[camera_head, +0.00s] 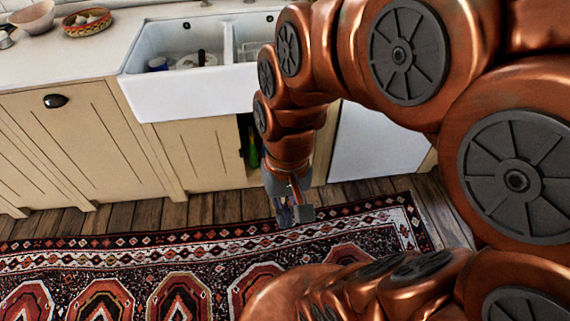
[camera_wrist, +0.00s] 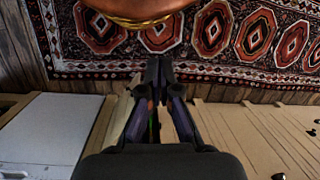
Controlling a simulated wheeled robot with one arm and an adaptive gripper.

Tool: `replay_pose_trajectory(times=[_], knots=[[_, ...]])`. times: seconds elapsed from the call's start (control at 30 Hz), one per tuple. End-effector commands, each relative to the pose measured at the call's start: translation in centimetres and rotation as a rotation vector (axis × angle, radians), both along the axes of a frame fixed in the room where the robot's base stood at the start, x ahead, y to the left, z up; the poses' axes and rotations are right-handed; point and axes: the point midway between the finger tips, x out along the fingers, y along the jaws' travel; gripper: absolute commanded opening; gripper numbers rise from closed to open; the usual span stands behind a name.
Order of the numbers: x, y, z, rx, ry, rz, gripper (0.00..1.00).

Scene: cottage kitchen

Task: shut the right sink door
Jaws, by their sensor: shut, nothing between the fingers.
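The right sink door is mostly hidden behind my arm in the head view; a cream strip (camera_head: 324,150) to the arm's right may be part of it or the frame. In the wrist view a slanted cream panel (camera_wrist: 122,122) left of my fingers looks like this door, standing open. The dark cupboard opening shows left of my arm, with a green item (camera_head: 252,150) inside. The left sink door (camera_head: 200,153) is closed. My gripper (camera_head: 291,212) points down, shut and empty, in front of the opening; its fingertips also show in the wrist view (camera_wrist: 160,66). Contact with the door cannot be told.
The white sink (camera_head: 190,95) sits above the doors, with items in its basin. A white appliance front (camera_head: 375,145) is to the right. A closed cream cabinet (camera_head: 85,145) is to the left. A patterned rug (camera_head: 150,265) covers the wooden floor in front.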

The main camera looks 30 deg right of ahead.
Motion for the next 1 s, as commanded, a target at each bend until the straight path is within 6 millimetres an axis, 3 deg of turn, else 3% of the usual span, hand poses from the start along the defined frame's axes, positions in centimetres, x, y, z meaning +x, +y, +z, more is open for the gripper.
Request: replay_pose_trajectory(times=[0.03, 0.23, 0.47, 0.7, 0.9, 1.0], knots=[[1.4, 0.0, -2.2, 0.028, 0.006, -0.085, 0.0], [7.5, -0.9, -6.5, 0.142, 0.022, -0.445, 0.0], [14.4, -4.6, -11.6, 0.279, 0.056, -0.875, 0.0], [20.3, -11.9, -17.7, 0.433, 0.109, -1.345, 0.0], [23.4, -20.3, -23.3, 0.568, 0.159, -1.739, 0.0], [23.9, -24.2, -25.8, 0.629, 0.187, -1.905, 0.0]])
